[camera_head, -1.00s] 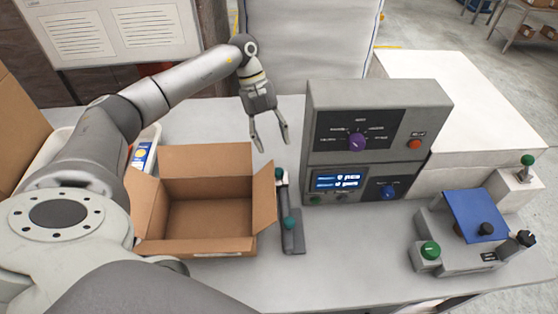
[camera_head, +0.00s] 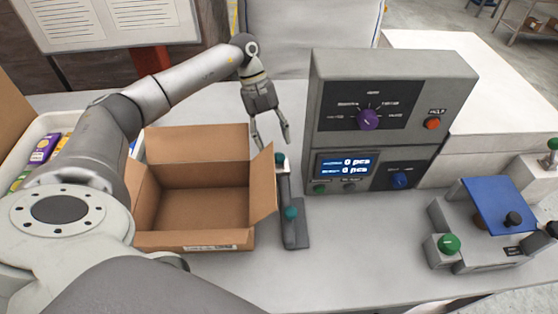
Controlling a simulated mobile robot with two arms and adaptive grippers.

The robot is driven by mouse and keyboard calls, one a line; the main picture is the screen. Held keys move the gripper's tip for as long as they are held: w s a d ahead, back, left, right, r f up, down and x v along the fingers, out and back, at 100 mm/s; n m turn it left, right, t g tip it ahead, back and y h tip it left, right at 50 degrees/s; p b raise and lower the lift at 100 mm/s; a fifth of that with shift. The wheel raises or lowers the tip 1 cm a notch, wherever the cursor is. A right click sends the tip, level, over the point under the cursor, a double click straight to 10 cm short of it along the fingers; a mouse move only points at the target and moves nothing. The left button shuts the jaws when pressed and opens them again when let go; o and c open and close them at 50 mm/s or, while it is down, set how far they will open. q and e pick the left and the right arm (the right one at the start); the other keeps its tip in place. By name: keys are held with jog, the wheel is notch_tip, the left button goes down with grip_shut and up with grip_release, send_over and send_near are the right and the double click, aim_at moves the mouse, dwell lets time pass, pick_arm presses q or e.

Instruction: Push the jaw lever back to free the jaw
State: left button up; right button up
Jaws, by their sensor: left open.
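A narrow grey fixture (camera_head: 297,238) lies on the bench along the right side of the open cardboard box (camera_head: 205,240). It has a teal knob (camera_head: 290,213) near its middle and a smaller teal knob (camera_head: 281,158) at its far end. I cannot tell for sure which part is the jaw lever. My left gripper (camera_head: 272,143) is open and empty, fingers pointing down. In the picture its fingertips are just behind the far end of the fixture; I cannot tell whether they touch it. My right gripper is not in view.
A grey control box (camera_head: 350,90) with a purple dial and display stands right of the fixture. A device with a blue plate (camera_head: 497,203) and green button sits farther right. A white tray (camera_head: 40,135) with packets is at left. The bench front (camera_head: 350,260) is clear.

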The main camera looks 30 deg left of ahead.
aim_at(278, 153)
pick_arm(q)
jog(key=p+x, duration=0.2)
jog(key=x, duration=0.4)
jog(key=shift+d+f, duration=0.25)
jog(key=shift+f, duration=0.2)
jog(key=shift+c, duration=0.4)
grip_shut()
